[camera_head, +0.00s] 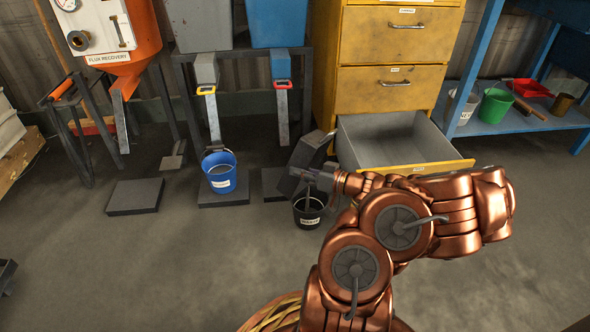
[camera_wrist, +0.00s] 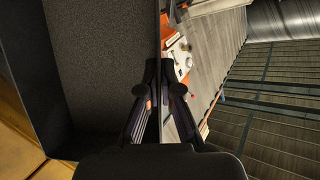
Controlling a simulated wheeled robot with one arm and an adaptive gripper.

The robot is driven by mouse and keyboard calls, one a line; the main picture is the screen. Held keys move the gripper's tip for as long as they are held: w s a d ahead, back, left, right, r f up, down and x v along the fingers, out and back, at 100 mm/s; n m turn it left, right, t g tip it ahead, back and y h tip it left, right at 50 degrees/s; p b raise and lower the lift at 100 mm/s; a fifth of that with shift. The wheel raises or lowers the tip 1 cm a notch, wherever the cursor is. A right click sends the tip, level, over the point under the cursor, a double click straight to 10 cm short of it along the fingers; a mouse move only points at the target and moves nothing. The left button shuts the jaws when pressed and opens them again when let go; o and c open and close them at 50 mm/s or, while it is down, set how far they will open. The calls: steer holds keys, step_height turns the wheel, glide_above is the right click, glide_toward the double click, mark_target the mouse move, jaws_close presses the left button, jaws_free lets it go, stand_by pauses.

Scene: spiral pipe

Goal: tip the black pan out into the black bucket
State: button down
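The black pan (camera_head: 308,150) is steeply tilted in the head view, above and just behind the black bucket (camera_head: 308,217). In the wrist view the pan (camera_wrist: 95,65) fills the left side, with no loose contents on the part that shows. My gripper (camera_head: 300,173) is at the pan's near side, above the bucket. In the wrist view my gripper (camera_wrist: 159,95) has its fingers closed on both sides of the pan's thin edge. The bucket stands upright on the floor with a white label; its inside is mostly hidden by my gripper and the pan.
A blue bucket (camera_head: 219,173) stands on a dark floor plate to the left, under a chute. A yellow cabinet (camera_head: 392,80) with an open, empty lower drawer (camera_head: 395,140) is close on the right. Open floor (camera_head: 150,265) lies at the front left.

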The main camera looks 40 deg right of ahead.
steer(key=s+d+f+t+y, duration=0.1)
steer(key=s+f+t, duration=0.1)
steer(key=s+t, duration=0.2)
steer(key=shift+s+d+t, duration=0.2)
steer(key=shift+s+t, duration=0.2)
steer(key=shift+s, duration=0.4)
stand_by(0.4)
steer(key=w+g+p, duration=0.1)
steer(key=w, duration=0.1)
steer(key=w+a+r+g+p, duration=0.1)
steer(key=w+g+p, duration=0.1)
steer(key=w+r+g+p, duration=0.1)
steer(key=w+p, duration=0.1)
steer(key=shift+a+r+n+g+h, duration=0.2)
steer(key=shift+r+n+g+h, duration=0.05)
steer(key=shift+n+g+h, duration=0.05)
steer(key=shift+w+a+g+p, duration=0.15)
steer(key=shift+w+g+p, duration=0.25)
steer(key=shift+w, duration=0.05)
steer(key=shift+f, duration=0.1)
